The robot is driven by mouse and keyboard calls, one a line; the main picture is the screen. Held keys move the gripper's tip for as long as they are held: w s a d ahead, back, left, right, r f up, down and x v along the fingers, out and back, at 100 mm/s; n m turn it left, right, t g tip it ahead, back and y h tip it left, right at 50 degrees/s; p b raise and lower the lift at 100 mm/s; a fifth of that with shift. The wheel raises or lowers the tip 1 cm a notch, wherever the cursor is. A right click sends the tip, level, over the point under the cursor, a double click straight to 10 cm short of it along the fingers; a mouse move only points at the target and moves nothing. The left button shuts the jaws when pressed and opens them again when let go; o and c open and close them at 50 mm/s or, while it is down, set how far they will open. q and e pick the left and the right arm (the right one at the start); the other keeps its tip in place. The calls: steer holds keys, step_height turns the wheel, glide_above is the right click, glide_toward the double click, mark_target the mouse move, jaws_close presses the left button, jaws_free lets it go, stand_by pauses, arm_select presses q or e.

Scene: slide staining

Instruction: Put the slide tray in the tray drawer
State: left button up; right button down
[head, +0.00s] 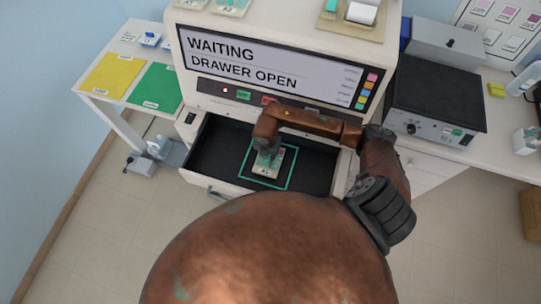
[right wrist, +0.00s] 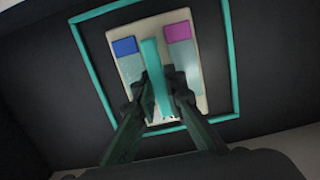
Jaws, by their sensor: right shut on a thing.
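The slide tray (head: 267,173) is a small cream plate within the teal square outline on the dark floor of the open tray drawer (head: 214,150). In the right wrist view, the slide tray (right wrist: 199,94) carries a blue-ended slide, a pink-ended slide and a teal raised strip between them. My right gripper (head: 268,158) reaches down into the drawer from above. It is shut on the slide tray's teal strip, and its two fingers (right wrist: 163,98) show on either side of it. Whether the tray rests fully on the drawer floor is hard to tell. My left gripper is not in view.
The staining machine's screen (head: 270,65) reads "WAITING, DRAWER OPEN" above the drawer. A yellow mat (head: 112,77) and a green mat (head: 155,88) lie on the side table at left. A black-topped device (head: 435,92) stands on the right counter.

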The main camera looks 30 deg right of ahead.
steer(key=shift+f, duration=0.6)
steer(key=shift+f, duration=0.1)
steer(key=c, duration=2)
jaws_free()
steer(key=r, duration=0.8)
steer(key=s+a+r, duration=0.1)
steer(key=r, duration=0.3)
steer(key=shift+r+p, duration=0.1)
steer(key=shift+p, duration=0.2)
